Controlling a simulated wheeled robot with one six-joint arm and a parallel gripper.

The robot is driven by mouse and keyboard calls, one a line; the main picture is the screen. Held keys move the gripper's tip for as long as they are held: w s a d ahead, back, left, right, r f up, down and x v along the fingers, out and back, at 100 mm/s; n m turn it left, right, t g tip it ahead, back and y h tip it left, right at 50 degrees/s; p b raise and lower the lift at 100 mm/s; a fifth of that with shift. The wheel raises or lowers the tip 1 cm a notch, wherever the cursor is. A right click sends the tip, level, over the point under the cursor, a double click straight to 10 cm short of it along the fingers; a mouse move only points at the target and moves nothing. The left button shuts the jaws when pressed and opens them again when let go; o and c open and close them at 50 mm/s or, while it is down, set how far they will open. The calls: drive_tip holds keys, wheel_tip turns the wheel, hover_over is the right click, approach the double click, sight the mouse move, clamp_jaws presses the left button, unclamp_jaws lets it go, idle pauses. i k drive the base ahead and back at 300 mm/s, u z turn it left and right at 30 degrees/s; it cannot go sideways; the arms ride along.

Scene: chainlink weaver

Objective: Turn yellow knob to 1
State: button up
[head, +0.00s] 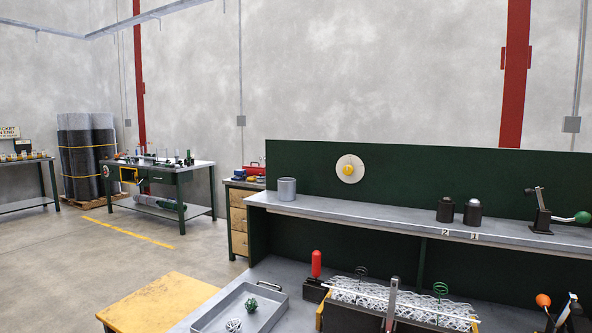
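The yellow knob (348,170) sits at the middle of a round cream dial plate (342,177) on the dark green back panel, above the grey shelf. It is small in the head view, and I cannot read any marks on the dial or tell which way the knob points. Nothing covers it. My gripper does not show in the head view.
The grey shelf (350,213) carries a grey cup (287,190), two dark domed pieces (460,211) and a green-handled lever (582,217). Below are a grey tray (207,323) with wire balls, a red handle (316,264) and wire mesh (350,291). A yellow-topped table (160,300) stands left.

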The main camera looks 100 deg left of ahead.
sight(348, 170)
drive_tip(key=u, duration=3.35)
drive_tip(key=k, duration=0.6)
drive_tip(key=u, duration=0.7)
drive_tip(key=i, duration=1.25)
drive_tip(key=z, duration=1)
drive_tip(key=i, duration=0.45)
drive_tip(key=z, duration=0.55)
